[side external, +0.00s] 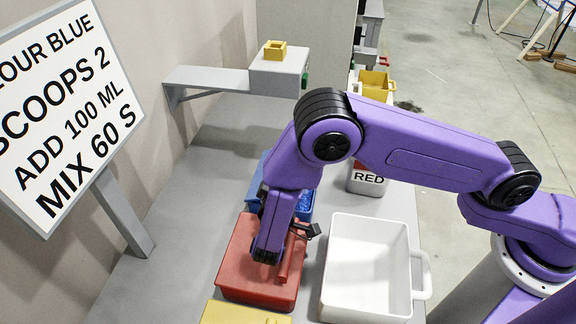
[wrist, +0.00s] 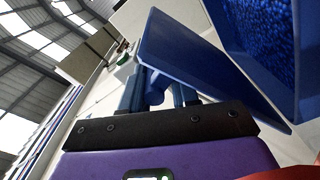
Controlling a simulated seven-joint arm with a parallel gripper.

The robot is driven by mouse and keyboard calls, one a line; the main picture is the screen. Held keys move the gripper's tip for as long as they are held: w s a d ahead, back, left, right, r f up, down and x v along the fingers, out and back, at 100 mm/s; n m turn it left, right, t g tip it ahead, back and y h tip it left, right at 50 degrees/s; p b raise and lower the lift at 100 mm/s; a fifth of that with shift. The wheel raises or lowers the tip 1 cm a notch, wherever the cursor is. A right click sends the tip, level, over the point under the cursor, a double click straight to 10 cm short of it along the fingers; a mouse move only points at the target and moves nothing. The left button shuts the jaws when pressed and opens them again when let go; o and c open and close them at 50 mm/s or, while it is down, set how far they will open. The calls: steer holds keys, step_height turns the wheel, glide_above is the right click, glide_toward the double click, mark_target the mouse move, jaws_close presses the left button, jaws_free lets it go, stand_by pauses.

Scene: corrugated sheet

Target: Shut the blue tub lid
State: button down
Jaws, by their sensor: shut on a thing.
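The blue tub (wrist: 278,98) shows at the right of the wrist view, with blue granules (wrist: 255,30) visible in its open top. Its blue lid (wrist: 205,65) is a flat panel tilted up, off the opening. My gripper (wrist: 157,92) is at the lid's outer face, its two fingers on either side of a short blue handle (wrist: 155,88), and shut on it. In the side view the blue tub (side external: 305,205) is partly hidden behind my arm, with granules showing. There my fingertips and most of the lid are hidden.
A closed red tub (side external: 238,262) with a red bar handle lies under my wrist. A yellow lid (side external: 235,313) is in front of it. An empty white bin (side external: 340,300) stands to the right, and a container labelled RED (side external: 366,184) behind. A sign (side external: 60,95) stands left.

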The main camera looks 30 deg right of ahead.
steer(key=c, duration=1.1)
jaws_free()
steer(key=shift+s+d+r, duration=0.1)
steer(key=shift+s+d, duration=0.1)
steer(key=shift+s, duration=0.15)
steer(key=shift+o, duration=0.2)
steer(key=shift+w, duration=0.1)
steer(key=v, duration=1.7)
steer(key=shift+a, duration=0.3)
